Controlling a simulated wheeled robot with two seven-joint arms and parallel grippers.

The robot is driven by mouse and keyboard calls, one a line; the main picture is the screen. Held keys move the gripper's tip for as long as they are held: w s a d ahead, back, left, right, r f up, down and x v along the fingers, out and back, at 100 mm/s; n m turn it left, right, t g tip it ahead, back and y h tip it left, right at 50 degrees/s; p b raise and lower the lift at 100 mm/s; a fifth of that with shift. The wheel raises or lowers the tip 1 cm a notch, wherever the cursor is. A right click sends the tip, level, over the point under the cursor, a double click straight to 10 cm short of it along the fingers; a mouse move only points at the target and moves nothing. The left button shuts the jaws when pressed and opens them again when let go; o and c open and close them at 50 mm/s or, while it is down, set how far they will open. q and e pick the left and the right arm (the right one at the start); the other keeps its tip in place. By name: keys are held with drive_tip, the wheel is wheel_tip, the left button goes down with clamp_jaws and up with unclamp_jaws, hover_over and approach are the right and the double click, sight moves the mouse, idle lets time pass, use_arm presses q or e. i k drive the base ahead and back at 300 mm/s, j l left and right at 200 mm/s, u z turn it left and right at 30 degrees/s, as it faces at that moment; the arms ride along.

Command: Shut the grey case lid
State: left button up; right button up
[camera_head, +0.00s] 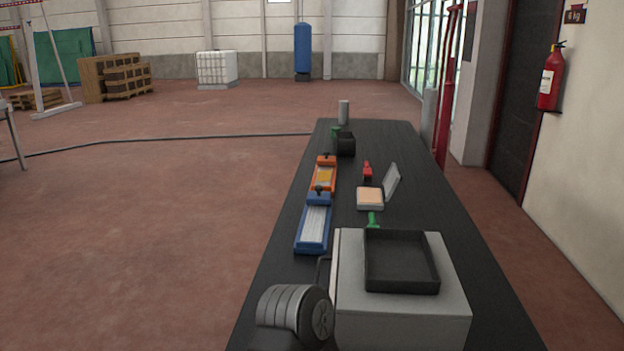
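The grey case (370,204) stands on the long black table, right of its middle line. Its lid (391,182) is up, tilted back to the right, hinged along the case's right side. An orange-tan pad or filling shows inside the open case. Neither of my grippers is in view, so I cannot see where they are relative to the case.
The black table (468,225) runs away from me. A grey box machine (400,318) with a black tray (400,262) stands nearest. A blue tool (314,226), an orange tool (323,180), a red item (367,171) and a green-handled item (372,220) lie around the case.

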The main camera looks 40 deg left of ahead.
sight(393, 177)
drive_tip(key=i+l+u, duration=0.2)
drive_tip(key=l+u, duration=0.3)
drive_tip(key=l, duration=0.25)
drive_tip(key=i+l+u, duration=0.1)
drive_tip(key=l+u, duration=0.4)
drive_tip(key=l, duration=0.25)
drive_tip(key=k+l+u, duration=0.1)
drive_tip(key=l+u, duration=0.4)
drive_tip(key=l, duration=0.3)
